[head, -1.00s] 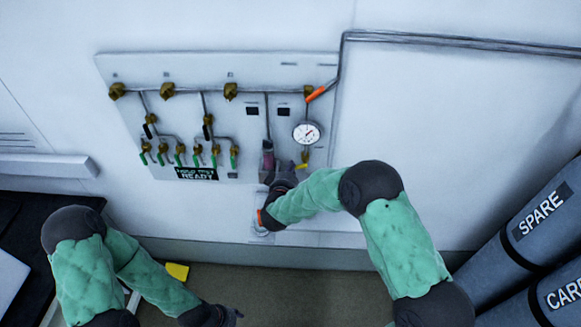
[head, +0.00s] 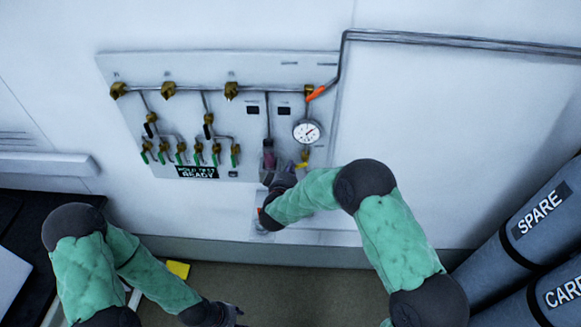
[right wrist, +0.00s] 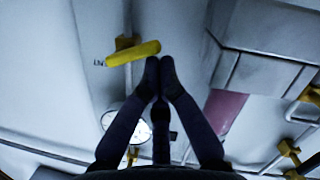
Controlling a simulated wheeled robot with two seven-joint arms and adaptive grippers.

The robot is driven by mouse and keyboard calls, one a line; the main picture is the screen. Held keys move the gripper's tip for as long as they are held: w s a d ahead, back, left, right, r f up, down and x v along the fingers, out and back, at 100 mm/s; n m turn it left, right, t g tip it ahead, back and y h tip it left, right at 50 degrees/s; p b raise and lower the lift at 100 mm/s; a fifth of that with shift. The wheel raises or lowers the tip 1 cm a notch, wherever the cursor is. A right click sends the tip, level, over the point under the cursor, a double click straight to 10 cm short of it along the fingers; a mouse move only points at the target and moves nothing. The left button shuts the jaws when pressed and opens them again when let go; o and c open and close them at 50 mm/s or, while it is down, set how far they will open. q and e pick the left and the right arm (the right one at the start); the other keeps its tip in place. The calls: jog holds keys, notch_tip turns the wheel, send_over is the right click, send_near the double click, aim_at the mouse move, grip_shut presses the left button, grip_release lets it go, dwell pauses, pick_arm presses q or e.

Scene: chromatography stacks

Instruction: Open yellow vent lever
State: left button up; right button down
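The yellow vent lever (head: 302,165) sits below the round gauge (head: 306,132) at the lower right of the wall panel. In the right wrist view the lever (right wrist: 133,53) is a yellow bar on a brass fitting, slightly tilted. My right gripper (right wrist: 161,62) has its fingertips together, with nothing seen between them, just beside the lever's right end; contact cannot be told. In the head view the right gripper (head: 278,172) is at the panel's lower edge, left of the lever. My left gripper (head: 232,312) is low near the floor, partly cut off, its fingers unclear.
The panel (head: 130,72) carries several brass valves and green-handled levers. A dark pink cylinder (head: 268,158) is close to the right gripper and also shows in the right wrist view (right wrist: 226,108). Grey cylinders (head: 520,230) stand at the right. A yellow object (head: 178,269) is on the floor.

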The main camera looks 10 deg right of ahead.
jog(key=shift+f+n+h+p, duration=0.4)
jog(key=shift+f+n, duration=0.25)
jog(key=shift+n, duration=0.65)
dwell(1.5)
jog(key=shift+d+f+n+h, duration=0.2)
jog(key=shift+f+n, duration=0.15)
jog(key=shift+n, duration=0.4)
jog(key=shift+d+f+n+h, duration=0.1)
jog(key=shift+f+n+h, duration=0.2)
jog(key=shift+n, duration=0.45)
dwell(2.2)
jog(key=shift+s+a, duration=0.15)
jog(key=f+v, duration=0.1)
jog(key=v, duration=1)
jog(key=shift+s+r, duration=0.3)
jog(key=shift+s, duration=0.1)
jog(key=shift+a, duration=0.1)
